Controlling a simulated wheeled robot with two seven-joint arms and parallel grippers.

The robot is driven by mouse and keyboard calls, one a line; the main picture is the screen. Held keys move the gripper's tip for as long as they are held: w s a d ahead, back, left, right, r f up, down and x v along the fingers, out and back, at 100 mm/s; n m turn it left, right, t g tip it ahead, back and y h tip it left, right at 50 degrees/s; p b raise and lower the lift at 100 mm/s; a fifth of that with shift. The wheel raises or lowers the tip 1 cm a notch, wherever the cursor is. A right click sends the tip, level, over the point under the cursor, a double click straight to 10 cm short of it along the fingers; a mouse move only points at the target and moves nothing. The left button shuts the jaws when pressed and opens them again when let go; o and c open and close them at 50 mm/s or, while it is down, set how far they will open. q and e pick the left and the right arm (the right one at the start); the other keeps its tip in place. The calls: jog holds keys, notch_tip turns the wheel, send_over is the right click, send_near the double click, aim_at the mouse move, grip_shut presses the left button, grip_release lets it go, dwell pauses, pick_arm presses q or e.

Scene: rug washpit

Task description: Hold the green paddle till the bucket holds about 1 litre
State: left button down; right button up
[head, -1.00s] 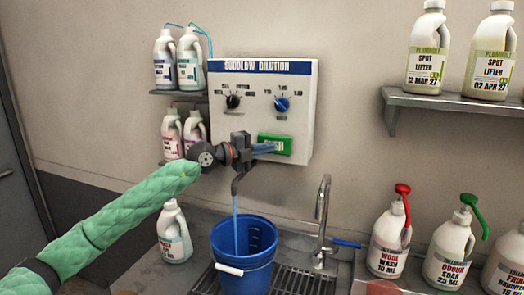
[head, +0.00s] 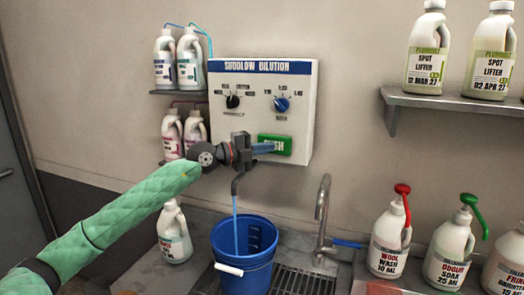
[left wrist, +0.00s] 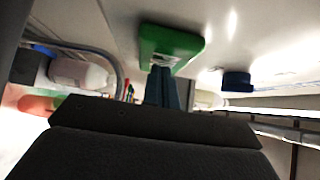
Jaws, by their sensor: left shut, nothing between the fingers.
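The green paddle (head: 274,144) is on the lower front of the white dilution panel (head: 306,100). My left gripper (head: 268,147) is shut and empty, its fingertips against the paddle as far as I can tell. The left wrist view also shows the green paddle (left wrist: 172,45) right at the tips of the shut fingers (left wrist: 162,88). A blue stream runs from the dark spout (head: 236,184) into the blue bucket (head: 243,265), which stands on the drain grid below. The liquid level inside the bucket is hidden. My right gripper is not in view.
A tap (head: 322,215) rises just right of the bucket. White pump bottles (head: 389,245) stand along the right, and a jug (head: 174,235) stands left of the bucket. Shelves with bottles hang at left and at right (head: 440,98). A blue dial (head: 281,104) sits above the paddle.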

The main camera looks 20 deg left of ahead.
jog(key=shift+w+r, duration=0.15)
jog(key=shift+w, duration=0.25)
dwell(7.5)
